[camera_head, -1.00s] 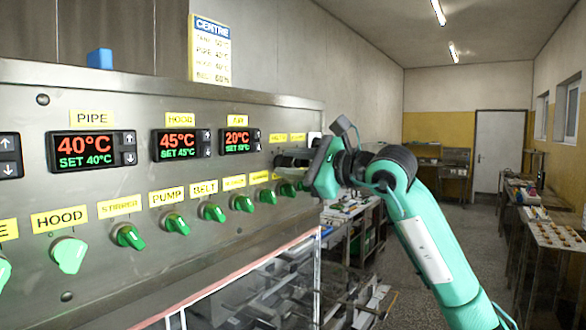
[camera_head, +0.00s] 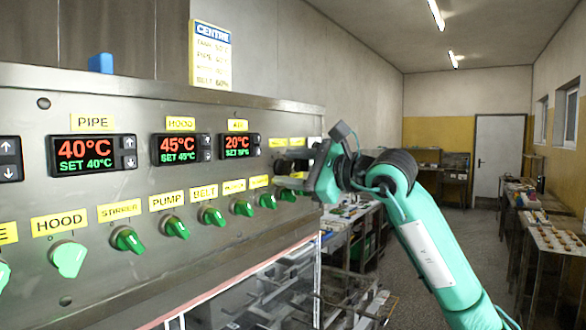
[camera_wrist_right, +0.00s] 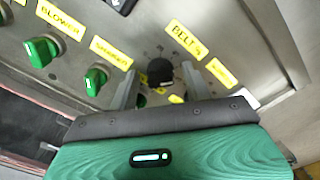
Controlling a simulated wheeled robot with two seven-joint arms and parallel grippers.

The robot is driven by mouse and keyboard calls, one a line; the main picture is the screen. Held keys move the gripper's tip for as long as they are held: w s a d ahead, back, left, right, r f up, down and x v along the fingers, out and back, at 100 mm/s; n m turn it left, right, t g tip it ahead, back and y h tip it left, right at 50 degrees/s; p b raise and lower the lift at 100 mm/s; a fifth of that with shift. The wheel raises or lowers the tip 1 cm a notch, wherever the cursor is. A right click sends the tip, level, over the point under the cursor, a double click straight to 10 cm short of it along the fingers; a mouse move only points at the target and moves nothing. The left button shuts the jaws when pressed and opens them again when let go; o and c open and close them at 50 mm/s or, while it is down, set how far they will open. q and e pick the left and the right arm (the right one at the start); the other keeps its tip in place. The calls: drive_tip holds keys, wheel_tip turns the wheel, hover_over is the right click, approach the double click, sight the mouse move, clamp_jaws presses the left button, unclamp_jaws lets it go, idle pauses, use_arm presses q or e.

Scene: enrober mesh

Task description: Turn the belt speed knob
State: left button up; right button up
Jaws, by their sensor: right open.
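A black round knob (camera_wrist_right: 160,72) is on the steel panel (camera_wrist_right: 225,50) in the right wrist view, near a yellow label reading BELT % (camera_wrist_right: 187,39). My right gripper (camera_wrist_right: 158,84) is open, with one finger on each side of the knob in that view. I cannot tell whether the fingers touch it. My left gripper is not in view.
A row of green knobs, including one under BELT (camera_head: 212,216), runs along the panel left of my gripper. Red and green temperature displays (camera_head: 92,154) sit above. A blue box (camera_head: 101,63) stands on top. The aisle (camera_head: 440,250) on the right is open floor.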

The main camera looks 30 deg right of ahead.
drive_tip(key=b+v, duration=0.6)
drive_tip(key=v, duration=0.8)
drive_tip(key=shift+w, duration=0.1)
